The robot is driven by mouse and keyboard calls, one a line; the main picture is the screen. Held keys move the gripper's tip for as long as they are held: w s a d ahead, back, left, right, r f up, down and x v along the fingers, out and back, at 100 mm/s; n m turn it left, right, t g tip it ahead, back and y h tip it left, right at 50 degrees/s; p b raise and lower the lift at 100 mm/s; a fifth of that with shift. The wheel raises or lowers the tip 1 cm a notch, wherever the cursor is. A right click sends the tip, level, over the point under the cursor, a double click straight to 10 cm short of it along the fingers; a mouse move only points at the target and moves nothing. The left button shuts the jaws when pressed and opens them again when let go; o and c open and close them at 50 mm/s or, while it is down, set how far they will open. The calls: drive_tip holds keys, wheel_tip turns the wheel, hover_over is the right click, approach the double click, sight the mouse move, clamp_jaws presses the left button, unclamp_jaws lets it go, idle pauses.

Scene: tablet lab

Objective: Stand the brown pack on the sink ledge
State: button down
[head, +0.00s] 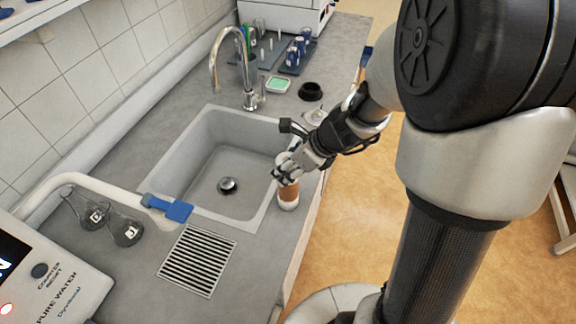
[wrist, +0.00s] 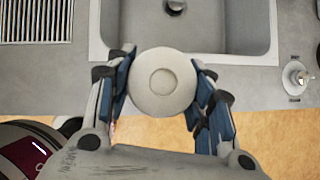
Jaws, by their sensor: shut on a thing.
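The brown pack (head: 288,192) is an upright cylinder with a brown band and white ends. It is at the front ledge (head: 262,214) of the sink, near the counter's front edge. In the wrist view its round white top (wrist: 165,84) faces the camera, and its brown side is hidden. My gripper (head: 285,170) is shut on the pack's upper part, and in the wrist view its fingers (wrist: 164,75) press both sides. I cannot tell whether the pack's base touches the ledge.
The sink basin (head: 210,165) lies just behind the pack. A metal drain grille (head: 198,260) is to the left front. A tap (head: 250,85), a black round holder (head: 311,91) and a green-topped box (head: 278,84) are farther back. Flasks (head: 125,230) stand at left.

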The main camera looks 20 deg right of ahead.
drive_tip(key=c, duration=0.8)
unclamp_jaws()
drive_tip(key=shift+f, duration=0.1)
drive_tip(key=shift+o, duration=0.2)
drive_tip(key=a+p+v, duration=0.1)
drive_tip(key=p+v, duration=0.4)
drive_tip(key=v, duration=0.7)
drive_tip(key=s+a+r+n+h, duration=0.1)
drive_tip(key=s+r+n, duration=0.4)
drive_tip(key=n, duration=0.8)
drive_tip(key=s+a+r+n+h, duration=0.2)
drive_tip(key=s+r+n, duration=0.3)
drive_tip(key=s+n, duration=0.6)
drive_tip(key=n+h, duration=0.1)
drive_tip(key=n, duration=0.2)
drive_tip(key=shift+s+a+h, duration=0.25)
drive_tip(key=shift+s+h, duration=0.05)
drive_tip(key=shift+s, duration=0.1)
